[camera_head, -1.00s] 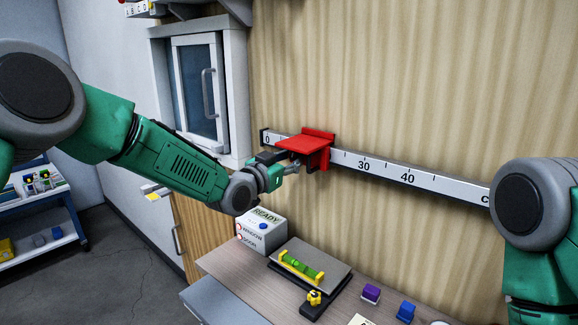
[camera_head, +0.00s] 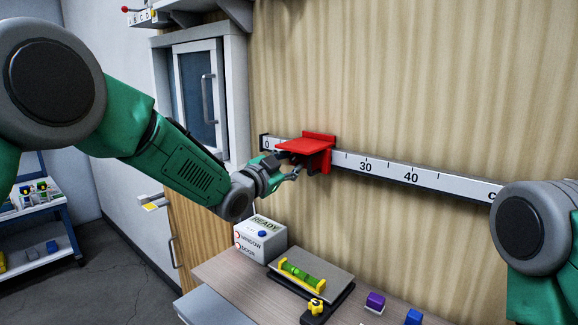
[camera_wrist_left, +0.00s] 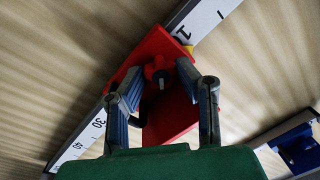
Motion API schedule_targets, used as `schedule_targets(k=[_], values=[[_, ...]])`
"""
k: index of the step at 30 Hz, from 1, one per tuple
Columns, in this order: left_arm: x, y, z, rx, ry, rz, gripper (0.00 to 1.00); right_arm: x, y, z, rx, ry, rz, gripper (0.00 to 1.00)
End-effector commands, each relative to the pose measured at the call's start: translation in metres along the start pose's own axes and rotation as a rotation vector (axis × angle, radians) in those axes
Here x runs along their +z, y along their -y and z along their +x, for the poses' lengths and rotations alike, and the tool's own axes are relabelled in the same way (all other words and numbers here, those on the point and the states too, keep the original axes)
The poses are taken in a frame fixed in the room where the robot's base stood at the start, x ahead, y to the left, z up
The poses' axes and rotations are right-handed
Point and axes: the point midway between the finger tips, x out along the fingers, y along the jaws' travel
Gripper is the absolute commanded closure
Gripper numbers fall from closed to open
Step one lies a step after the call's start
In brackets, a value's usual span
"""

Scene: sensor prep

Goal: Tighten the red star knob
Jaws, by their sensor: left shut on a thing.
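A red carriage (camera_head: 308,148) sits on the white scale rail (camera_head: 385,172) on the wooden wall, near its low-number end. In the left wrist view the red star knob (camera_wrist_left: 158,70) shows on the carriage (camera_wrist_left: 168,120), between the two fingers. My left gripper (camera_wrist_left: 157,84) is shut on the knob, one grey finger on each side of it. In the head view my left gripper (camera_head: 285,180) is just below and left of the carriage, and the knob is hidden there. Only part of my right arm shows at the right edge; its gripper is out of view.
Below is a bench (camera_head: 235,285) with a READY box (camera_head: 260,240), a plate carrying a green level (camera_head: 302,274), a yellow knob (camera_head: 316,307), a purple block (camera_head: 375,302) and a blue block (camera_head: 413,317). A windowed cabinet (camera_head: 200,95) stands close behind my left arm.

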Motion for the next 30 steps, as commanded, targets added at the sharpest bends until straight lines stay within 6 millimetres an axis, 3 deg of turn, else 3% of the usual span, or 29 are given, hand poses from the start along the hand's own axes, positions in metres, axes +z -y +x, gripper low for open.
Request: schedule_targets(k=[7, 8, 9, 22, 30], values=[[-0.001, -0.001, 0.001, 0.002, -0.002, 0.000, 1.00, 0.000, 0.000, 0.000, 0.000, 0.000, 0.000, 0.60], [-0.001, -0.001, 0.001, 0.002, -0.002, 0.000, 0.65, 0.000, 0.000, 0.000, 0.000, 0.000, 0.000, 0.60], [-0.001, -0.001, 0.001, 0.002, -0.002, 0.000, 0.51, 0.000, 0.000, 0.000, 0.000, 0.000, 0.000, 0.60], [0.000, 0.000, -0.006, 0.001, 0.001, -0.001, 0.51, 0.003, 0.000, -0.001, 0.000, -0.003, 0.000, 0.60], [0.000, -0.001, -0.052, 0.002, 0.002, -0.001, 0.51, 0.003, 0.000, -0.001, 0.001, -0.004, 0.000, 0.60]])
